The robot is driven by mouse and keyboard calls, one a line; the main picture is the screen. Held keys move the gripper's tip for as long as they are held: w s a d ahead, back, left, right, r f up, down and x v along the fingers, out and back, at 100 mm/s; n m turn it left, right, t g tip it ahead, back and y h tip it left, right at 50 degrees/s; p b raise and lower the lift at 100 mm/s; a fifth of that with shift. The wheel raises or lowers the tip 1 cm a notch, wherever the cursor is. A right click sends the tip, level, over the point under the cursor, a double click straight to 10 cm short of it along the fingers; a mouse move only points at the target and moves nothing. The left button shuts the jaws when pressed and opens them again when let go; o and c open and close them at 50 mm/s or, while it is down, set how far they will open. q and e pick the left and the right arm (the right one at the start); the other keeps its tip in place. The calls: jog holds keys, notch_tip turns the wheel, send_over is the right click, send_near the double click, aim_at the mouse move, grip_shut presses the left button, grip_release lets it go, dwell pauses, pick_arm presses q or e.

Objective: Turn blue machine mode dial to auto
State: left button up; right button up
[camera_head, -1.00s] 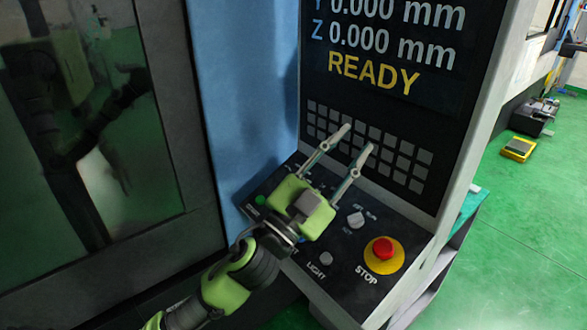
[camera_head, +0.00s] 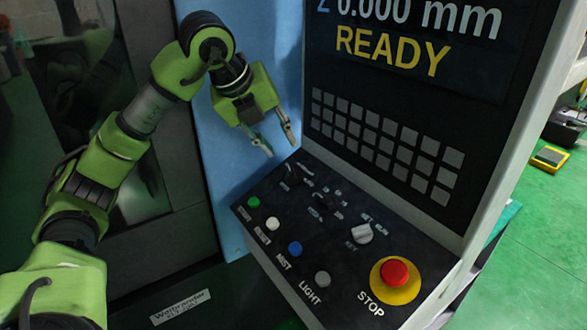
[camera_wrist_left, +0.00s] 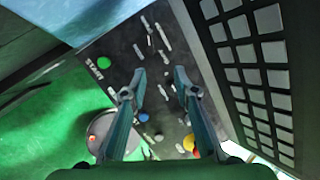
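The machine's sloped black control panel (camera_head: 262,233) carries two black dials: a left one (camera_head: 292,176) and a middle one (camera_head: 324,206). A light-grey key switch (camera_head: 359,234) sits to their right. The small labels around the dials are too blurred to read, so I cannot tell which setting each points to. My left gripper (camera_head: 281,148) is open and empty, above the upper left end of the panel near the left dial, apart from it. In the left wrist view its open fingers (camera_wrist_left: 160,74) point over the panel. My right gripper is not in view.
The panel also has a green button (camera_head: 253,202), a white one (camera_head: 272,223), a blue one (camera_head: 295,248), a grey LIGHT button (camera_head: 322,279) and a red STOP button (camera_head: 394,273). The keypad and READY screen (camera_head: 410,45) rise behind.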

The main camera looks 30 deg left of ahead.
pick_arm(q)
jog(key=a, duration=0.2)
jog(key=p, duration=0.4)
send_near(290, 170)
jog(key=shift+n+y, duration=0.4)
jog(key=x, duration=0.7)
jog(key=shift+d+f, duration=0.1)
jog(key=shift+d, duration=0.25)
jog(key=shift+w+f, duration=0.35)
jog(key=shift+f, duration=0.2)
grip_shut()
